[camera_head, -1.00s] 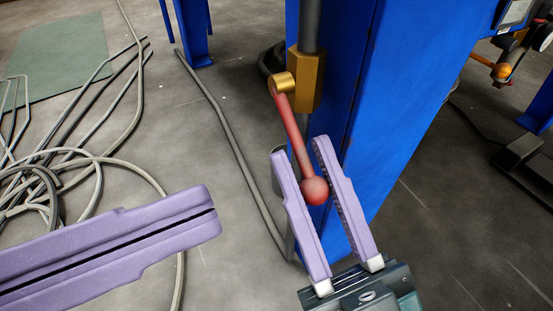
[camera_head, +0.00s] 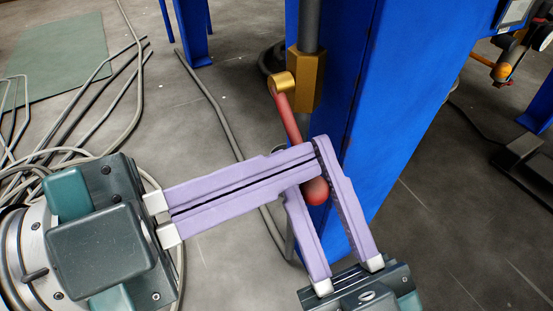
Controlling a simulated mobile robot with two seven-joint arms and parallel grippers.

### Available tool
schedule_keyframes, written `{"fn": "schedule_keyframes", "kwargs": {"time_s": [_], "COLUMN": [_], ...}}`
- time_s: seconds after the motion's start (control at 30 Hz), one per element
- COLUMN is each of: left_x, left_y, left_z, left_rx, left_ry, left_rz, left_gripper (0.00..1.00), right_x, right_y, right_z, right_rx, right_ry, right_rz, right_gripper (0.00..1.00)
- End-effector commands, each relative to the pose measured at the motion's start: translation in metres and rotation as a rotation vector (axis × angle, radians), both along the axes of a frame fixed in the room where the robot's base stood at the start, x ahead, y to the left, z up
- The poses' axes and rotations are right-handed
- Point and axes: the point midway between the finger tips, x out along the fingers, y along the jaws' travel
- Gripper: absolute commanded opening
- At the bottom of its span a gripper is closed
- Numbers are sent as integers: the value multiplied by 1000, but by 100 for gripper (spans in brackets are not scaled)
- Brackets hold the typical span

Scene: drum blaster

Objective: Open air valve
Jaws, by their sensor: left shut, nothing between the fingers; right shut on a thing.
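The air valve is a brass-coloured body (camera_head: 305,82) on a grey vertical pipe (camera_head: 309,24) beside the blue column. Its red lever (camera_head: 286,115) slants down and to the right from the brass pivot and ends in a red ball knob (camera_head: 316,191). My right gripper (camera_head: 306,184) comes up from below and is shut on the lever near the knob, one finger on each side. My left gripper (camera_head: 313,158) is shut and empty. Its purple fingers cross in front of the lever just above the knob, hiding the lever's lower part and one right fingertip. I cannot tell whether they touch.
The blue column (camera_head: 400,100) stands right behind the lever. Grey hoses (camera_head: 100,90) lie on the floor at the left, near a green mat (camera_head: 55,48). Another device with an orange knob (camera_head: 502,71) is at the upper right. The floor between is mostly clear.

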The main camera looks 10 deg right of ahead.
Motion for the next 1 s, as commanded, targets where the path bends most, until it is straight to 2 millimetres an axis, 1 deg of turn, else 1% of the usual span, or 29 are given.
{"fn": "schedule_keyframes", "kwargs": {"time_s": [0.1, 0.3, 0.5, 0.53, 0.6, 0.63, 0.9, 1.0], "left_x": [1, 8, 9, 9, 9, 9, 10, 10], "left_y": [0, 1, 3, 3, 3, 3, 3, 3], "left_z": [-1, -11, -12, -12, -12, -12, -12, -12], "left_rx": [2, 22, 29, 29, 29, 29, 29, 29], "left_ry": [-6, -57, -56, -56, -56, -56, -57, -57], "left_rz": [1, 3, 8, 8, 8, 8, 10, 10], "left_gripper": [0, 0, 0, 0, 0, 0, 0, 0], "right_x": [0, 0, -1, -2, -2, -2, -2, 2], "right_y": [0, 0, 2, 2, 2, 2, 3, 4], "right_z": [-1, -1, 0, 0, 0, 1, 2, 0], "right_rx": [-1, -1, 0, 0, 1, 1, 4, 2], "right_ry": [2, 1, -1, -2, -5, -6, -8, 17], "right_rz": [1, 1, 5, 6, 7, 7, 10, 10], "right_gripper": [0, 0, 0, 32, 40, 42, 42, 42]}}
